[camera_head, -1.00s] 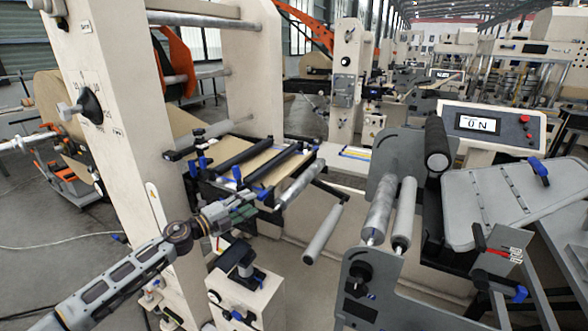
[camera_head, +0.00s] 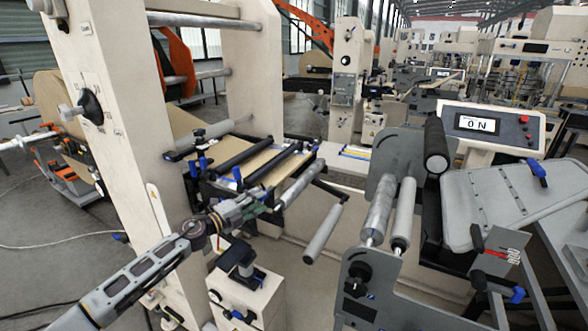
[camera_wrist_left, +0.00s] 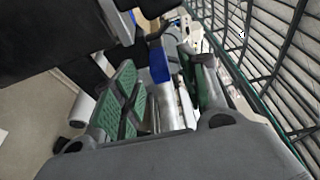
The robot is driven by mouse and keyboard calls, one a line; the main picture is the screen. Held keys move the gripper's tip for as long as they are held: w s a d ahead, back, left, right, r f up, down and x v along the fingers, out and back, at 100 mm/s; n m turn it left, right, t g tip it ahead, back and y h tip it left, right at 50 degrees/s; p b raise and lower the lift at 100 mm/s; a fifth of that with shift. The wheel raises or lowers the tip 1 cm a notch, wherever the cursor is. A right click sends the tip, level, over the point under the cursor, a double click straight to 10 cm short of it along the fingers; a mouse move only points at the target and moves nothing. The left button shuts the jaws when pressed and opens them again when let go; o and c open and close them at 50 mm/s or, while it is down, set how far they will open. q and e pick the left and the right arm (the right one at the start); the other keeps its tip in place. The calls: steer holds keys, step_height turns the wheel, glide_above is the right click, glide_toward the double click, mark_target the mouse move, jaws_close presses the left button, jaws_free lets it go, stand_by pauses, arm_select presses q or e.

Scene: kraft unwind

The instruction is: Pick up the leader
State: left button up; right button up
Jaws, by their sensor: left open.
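The brown kraft paper, which I take for the leader (camera_head: 247,164), lies over the small table between dark bars, left of centre in the head view. Its loose end cannot be told apart. My left gripper (camera_head: 265,207) is open, at the near side of that table, close to a grey roller (camera_head: 300,185). In the left wrist view the green-padded fingers (camera_wrist_left: 160,88) stand apart. A blue part (camera_wrist_left: 158,62) and a silvery bar (camera_wrist_left: 168,108) show between them, and no paper is clearly held. My right gripper does not show.
A tall cream machine post (camera_head: 115,110) stands beside my left arm. A cream box with a black knob (camera_head: 243,268) is below the gripper. Steel rollers (camera_head: 378,210) and a grey side plate (camera_head: 370,290) stand to the right.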

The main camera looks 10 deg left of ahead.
arm_select(q)
steer(key=shift+x, duration=1)
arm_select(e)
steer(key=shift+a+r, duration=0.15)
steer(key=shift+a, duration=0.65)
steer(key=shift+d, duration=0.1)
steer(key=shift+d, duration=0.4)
arm_select(q)
jaws_close()
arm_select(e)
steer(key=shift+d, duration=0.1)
